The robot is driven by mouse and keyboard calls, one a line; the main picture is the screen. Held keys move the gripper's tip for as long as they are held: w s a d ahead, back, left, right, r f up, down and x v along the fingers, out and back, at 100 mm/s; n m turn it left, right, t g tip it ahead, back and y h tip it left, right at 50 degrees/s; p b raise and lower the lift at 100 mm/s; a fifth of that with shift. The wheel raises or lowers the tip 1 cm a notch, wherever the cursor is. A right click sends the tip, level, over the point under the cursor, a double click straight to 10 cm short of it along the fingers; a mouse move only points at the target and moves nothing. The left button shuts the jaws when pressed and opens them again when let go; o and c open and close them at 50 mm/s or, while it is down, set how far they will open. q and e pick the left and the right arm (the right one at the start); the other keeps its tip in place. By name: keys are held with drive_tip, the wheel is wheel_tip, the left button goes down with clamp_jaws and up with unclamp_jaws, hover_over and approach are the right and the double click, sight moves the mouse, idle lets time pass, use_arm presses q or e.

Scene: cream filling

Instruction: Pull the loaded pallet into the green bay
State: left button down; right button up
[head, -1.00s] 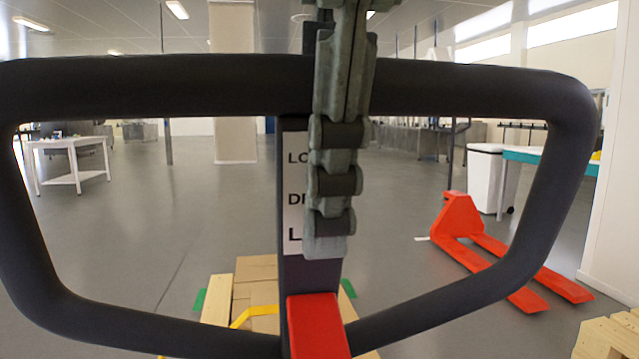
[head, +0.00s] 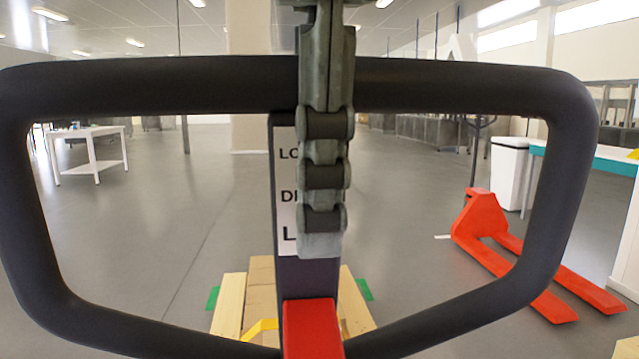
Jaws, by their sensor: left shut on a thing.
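A black loop handle (head: 160,82) of a pallet truck fills the near view, with a lettered label on its post and a red part (head: 312,328) at its foot. My left gripper (head: 322,180) is shut on the handle's top bar, its jointed finger hanging down in front of the post. Behind the post is the loaded pallet: pale wooden boards (head: 229,303) and brown cardboard (head: 261,272), partly hidden by the handle. Small green patches (head: 213,297) show on either side of it; the rest of any green bay is hidden. My right gripper is not in view.
A second red pallet truck (head: 475,218) stands on the right, near a white bin (head: 508,172) and a teal-edged table (head: 590,158). A white table (head: 92,150) stands at the far left. The grey floor between is clear. Pale wood shows at the bottom right corner.

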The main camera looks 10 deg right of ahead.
use_arm(q)
drive_tip(key=shift+s+r, duration=0.15)
drive_tip(key=c, duration=1.5)
unclamp_jaws()
drive_tip(key=shift+s, duration=0.15)
drive_tip(key=shift+o, duration=1)
